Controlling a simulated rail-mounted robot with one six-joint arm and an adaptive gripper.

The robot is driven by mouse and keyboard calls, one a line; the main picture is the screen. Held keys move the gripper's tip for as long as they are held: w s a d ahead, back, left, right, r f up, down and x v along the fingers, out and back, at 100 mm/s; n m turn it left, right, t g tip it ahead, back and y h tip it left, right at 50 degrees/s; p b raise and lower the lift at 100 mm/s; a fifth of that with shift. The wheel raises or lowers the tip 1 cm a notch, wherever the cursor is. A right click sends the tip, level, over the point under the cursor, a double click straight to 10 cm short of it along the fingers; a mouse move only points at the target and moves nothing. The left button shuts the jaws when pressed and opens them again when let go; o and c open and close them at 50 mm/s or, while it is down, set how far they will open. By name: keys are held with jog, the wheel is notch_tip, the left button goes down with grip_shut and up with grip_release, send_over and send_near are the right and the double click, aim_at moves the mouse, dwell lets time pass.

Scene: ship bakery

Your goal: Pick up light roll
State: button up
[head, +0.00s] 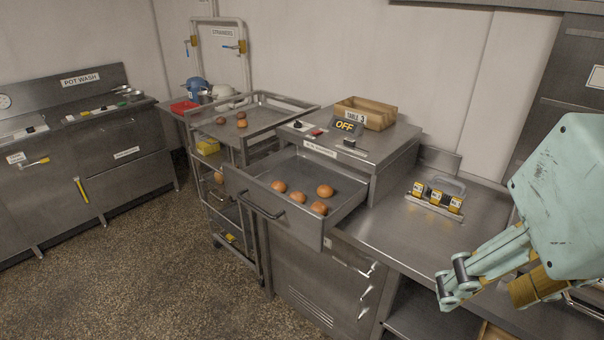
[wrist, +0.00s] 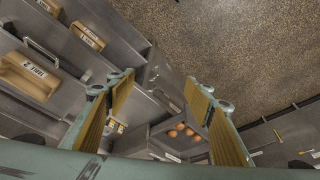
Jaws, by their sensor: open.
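Several light orange-brown rolls (head: 325,191) lie in an open steel drawer (head: 243,190) in the middle of the head view. The rolls also show small in the wrist view (wrist: 180,126), low between my finger pads. My gripper (head: 452,281) is at the right of the head view, over the steel counter and well apart from the drawer. In the wrist view my gripper (wrist: 158,88) has its two yellow-padded fingers wide apart with nothing between them. Darker brown rolls (head: 224,119) lie on the trolley's top tray (head: 268,101) behind the drawer.
A rack with yellow tags (head: 435,197) stands on the counter (head: 393,231) between my gripper and the drawer. Open floor (head: 140,260) lies at the left.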

jog(key=w+a+r+n+g+p, duration=0.1)
jog(key=w+a+r+n+p, duration=0.15)
jog(key=w, duration=0.95)
jog(key=w+a+r+n+p, duration=0.1)
jog(key=w+a+n+p, duration=0.15)
jog(key=w, duration=0.95)
jog(key=w+a+r+n+g+p, duration=0.15)
jog(key=w+a, duration=0.25)
jog(key=w, duration=0.8)
jog(key=w+a+f+n+p, duration=0.15)
jog(key=w+a+f, duration=0.25)
jog(key=w, duration=0.4)
jog(key=w+a+f+n+p, duration=0.1)
jog(key=w+a+f+n, duration=0.25)
jog(key=w, duration=0.35)
jog(key=w+a+f+n+p, duration=0.1)
jog(key=w+a+f, duration=0.3)
jog(key=w+f, duration=0.2)
jog(key=w+a+f+n+g+p, duration=0.1)
jog(key=w+a+f, duration=0.4)
jog(key=f, duration=0.5)
jog(key=shift+w+f+n+p, duration=0.25)
jog(key=shift+w+n+p, duration=0.35)
jog(key=shift+n, duration=0.15)
jog(key=shift+a+f, duration=0.1)
jog(key=shift+f, duration=0.05)
